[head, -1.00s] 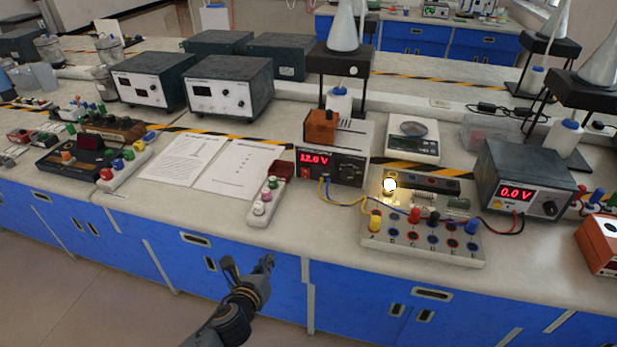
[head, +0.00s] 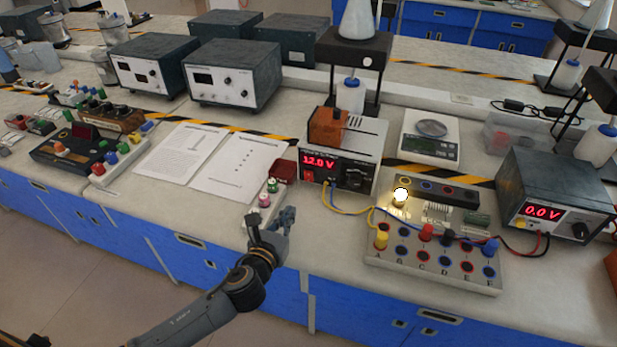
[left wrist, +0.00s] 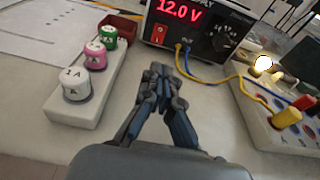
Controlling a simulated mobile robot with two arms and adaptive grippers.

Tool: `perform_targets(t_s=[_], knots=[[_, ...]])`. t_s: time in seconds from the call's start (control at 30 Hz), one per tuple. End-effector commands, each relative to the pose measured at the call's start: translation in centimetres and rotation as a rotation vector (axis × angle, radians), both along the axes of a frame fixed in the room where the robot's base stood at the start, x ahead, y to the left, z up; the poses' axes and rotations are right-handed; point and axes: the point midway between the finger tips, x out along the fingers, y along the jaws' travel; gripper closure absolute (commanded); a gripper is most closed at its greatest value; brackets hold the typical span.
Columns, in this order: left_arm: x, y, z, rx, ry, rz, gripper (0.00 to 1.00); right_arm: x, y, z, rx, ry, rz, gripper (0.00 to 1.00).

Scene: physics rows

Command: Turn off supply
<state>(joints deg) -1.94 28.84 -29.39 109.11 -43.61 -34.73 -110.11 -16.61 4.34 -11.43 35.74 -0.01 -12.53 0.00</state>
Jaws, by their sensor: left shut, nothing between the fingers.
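The power supply (head: 343,153) stands at the middle of the bench and its red display reads 12.0 V. Its red rocker switch shows at the lower left of its front in the left wrist view (left wrist: 159,33). A black knob (left wrist: 225,38) is to the right of the display. Blue and yellow leads run from its sockets to a circuit board (head: 430,262), where a small bulb (head: 400,196) glows. My left gripper (head: 283,218) is shut and empty, in front of and below the supply, apart from it. In the left wrist view its fingertips (left wrist: 160,72) point toward the supply's front. My right gripper is not seen.
A white strip with green, pink and white terminals (left wrist: 85,85) lies just left of my left gripper. A second supply (head: 555,200) reading 0.0 V stands at the right. Bare bench lies between my gripper and the supply.

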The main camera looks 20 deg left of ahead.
Motion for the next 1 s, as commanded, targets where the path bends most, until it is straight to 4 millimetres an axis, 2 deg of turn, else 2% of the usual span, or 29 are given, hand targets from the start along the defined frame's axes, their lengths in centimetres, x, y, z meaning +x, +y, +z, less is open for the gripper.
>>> perform_targets(t_s=[0.17,0.33,0.6,0.8,1.0], knots=[[0.0,0.0,0.0,-0.001,0.001,0.0,1.0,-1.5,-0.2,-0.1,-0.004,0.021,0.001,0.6],[1.3,0.0,-0.2,-0.002,-0.001,0.002,1.0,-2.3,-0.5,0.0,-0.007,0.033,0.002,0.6],[6.7,-0.2,-1.3,-0.002,-0.001,0.004,1.0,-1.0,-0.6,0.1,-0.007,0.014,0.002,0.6],[10.6,-0.4,-1.8,-0.004,-0.001,0.003,1.0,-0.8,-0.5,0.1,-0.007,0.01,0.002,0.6],[13.1,-0.4,-1.5,-0.003,0.0,0.002,1.0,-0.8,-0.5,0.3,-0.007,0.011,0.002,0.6]])
